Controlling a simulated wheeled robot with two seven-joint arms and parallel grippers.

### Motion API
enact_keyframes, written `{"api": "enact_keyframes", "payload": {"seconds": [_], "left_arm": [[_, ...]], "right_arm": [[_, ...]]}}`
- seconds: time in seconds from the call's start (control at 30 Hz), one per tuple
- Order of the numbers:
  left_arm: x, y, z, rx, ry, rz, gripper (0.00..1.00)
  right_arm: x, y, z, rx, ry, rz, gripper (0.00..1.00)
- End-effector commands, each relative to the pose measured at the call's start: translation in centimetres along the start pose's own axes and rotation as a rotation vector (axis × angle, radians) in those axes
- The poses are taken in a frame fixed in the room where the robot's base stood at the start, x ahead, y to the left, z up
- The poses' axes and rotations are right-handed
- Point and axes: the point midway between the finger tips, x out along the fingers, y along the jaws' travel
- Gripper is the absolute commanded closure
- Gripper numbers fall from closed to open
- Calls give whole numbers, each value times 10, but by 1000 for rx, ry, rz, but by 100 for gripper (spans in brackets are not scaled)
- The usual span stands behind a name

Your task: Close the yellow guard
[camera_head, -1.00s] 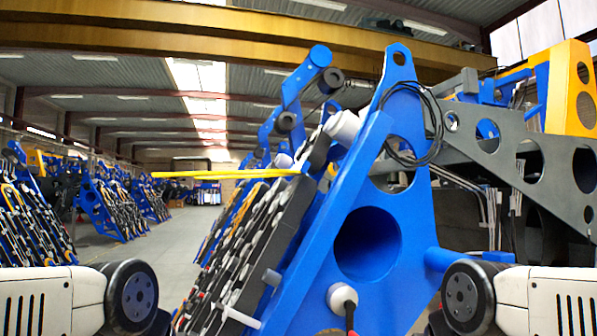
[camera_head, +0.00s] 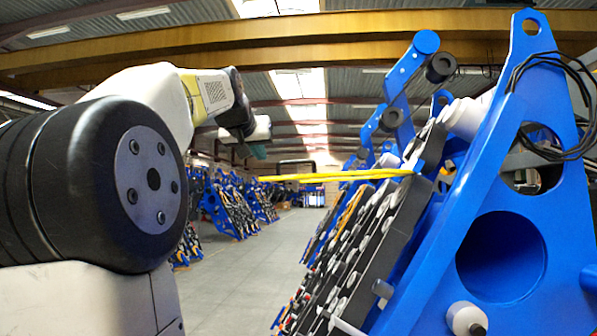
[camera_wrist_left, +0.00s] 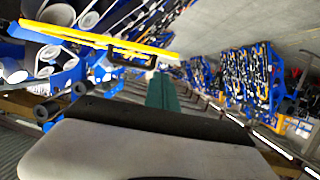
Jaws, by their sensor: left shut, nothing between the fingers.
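The yellow guard (camera_head: 340,175) shows in the head view as thin yellow bars sticking out nearly level to the left from the blue harvester chassis (camera_head: 495,200). In the left wrist view the guard (camera_wrist_left: 100,41) is a long yellow bar running across the upper left. My left gripper (camera_head: 258,152) is small and partly hidden by its own arm, up and left of the guard's free end. In the left wrist view its greenish fingers (camera_wrist_left: 162,92) are shut and empty, pointing near the bar's right end. I cannot tell the exact gap. My right gripper is not in view.
A slanted row of dark parts and rollers (camera_head: 365,235) lines the chassis's left side. Black cables (camera_head: 545,70) hang at its top. A clear grey floor aisle (camera_head: 255,270) lies to the left, with more blue machines (camera_head: 235,200) farther back.

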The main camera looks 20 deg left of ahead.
Motion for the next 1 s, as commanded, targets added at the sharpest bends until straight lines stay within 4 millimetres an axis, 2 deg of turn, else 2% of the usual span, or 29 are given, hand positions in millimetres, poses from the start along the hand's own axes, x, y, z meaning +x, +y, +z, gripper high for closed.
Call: {"api": "enact_keyframes", "payload": {"seconds": [0.03, 0.1, 0.23, 0.37, 0.8, 1.0], "left_arm": [[0, -8, -14, 1, 25, -16, 100], [-1, -15, -26, 4, 48, -28, 100], [3, -19, -34, 6, 63, -36, 100], [20, -19, -34, 6, 60, -35, 100], [101, -21, -39, 5, 62, -34, 100], [104, -22, -18, 5, 61, -34, 100]], "right_arm": [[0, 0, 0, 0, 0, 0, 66], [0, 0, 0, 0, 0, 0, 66], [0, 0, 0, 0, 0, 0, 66], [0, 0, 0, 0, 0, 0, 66], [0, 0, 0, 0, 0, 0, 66], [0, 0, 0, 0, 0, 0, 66]]}}
